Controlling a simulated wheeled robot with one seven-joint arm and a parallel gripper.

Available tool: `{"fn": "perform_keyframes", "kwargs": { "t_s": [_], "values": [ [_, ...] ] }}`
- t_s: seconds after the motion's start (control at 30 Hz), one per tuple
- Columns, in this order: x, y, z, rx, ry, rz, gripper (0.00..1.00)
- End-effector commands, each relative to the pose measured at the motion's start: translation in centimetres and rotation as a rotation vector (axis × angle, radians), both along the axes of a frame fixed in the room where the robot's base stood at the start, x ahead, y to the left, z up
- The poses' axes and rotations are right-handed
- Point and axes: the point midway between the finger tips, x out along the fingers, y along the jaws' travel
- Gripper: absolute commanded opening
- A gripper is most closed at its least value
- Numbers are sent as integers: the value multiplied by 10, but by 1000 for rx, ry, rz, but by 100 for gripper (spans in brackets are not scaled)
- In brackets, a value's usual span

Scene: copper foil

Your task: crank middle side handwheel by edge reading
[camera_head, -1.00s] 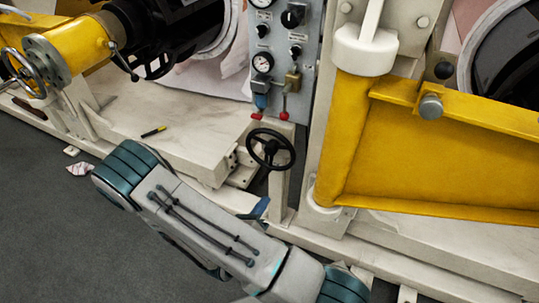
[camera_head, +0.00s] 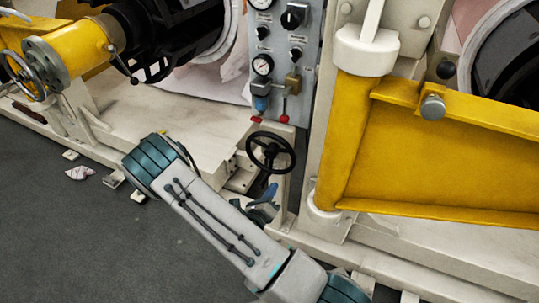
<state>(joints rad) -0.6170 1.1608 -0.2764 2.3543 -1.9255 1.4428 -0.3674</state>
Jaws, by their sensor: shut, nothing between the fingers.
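The middle side handwheel (camera_head: 270,151) is a black spoked wheel on a cream post, just below the grey control panel. My gripper (camera_head: 266,196) shows as a small blue and grey shape just below the wheel's lower rim, partly hidden behind my arm. It is shut with nothing in it. A narrow gap seems to lie between it and the rim; I cannot tell the depth between them.
The grey control panel (camera_head: 283,60) has gauges, knobs and red-tipped levers close above the wheel. A yellow frame (camera_head: 440,160) stands to the right. Another handwheel (camera_head: 22,75) sits at far left. Open grey floor (camera_head: 80,240) lies at lower left.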

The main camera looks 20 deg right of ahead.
Motion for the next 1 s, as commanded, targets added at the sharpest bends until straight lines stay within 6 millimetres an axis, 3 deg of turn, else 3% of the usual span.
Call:
{"fn": "perform_keyframes", "kwargs": {
  "t_s": [0.17, 0.3, 0.57, 1.0],
  "values": [
    [17, -17, 0, -1, -2, -2, 0],
    [29, -1, -10, 3, -4, 2, 0],
    [53, 24, -10, 4, -4, 3, 0],
    [89, 59, 20, 3, -5, 3, 0]
  ]
}}
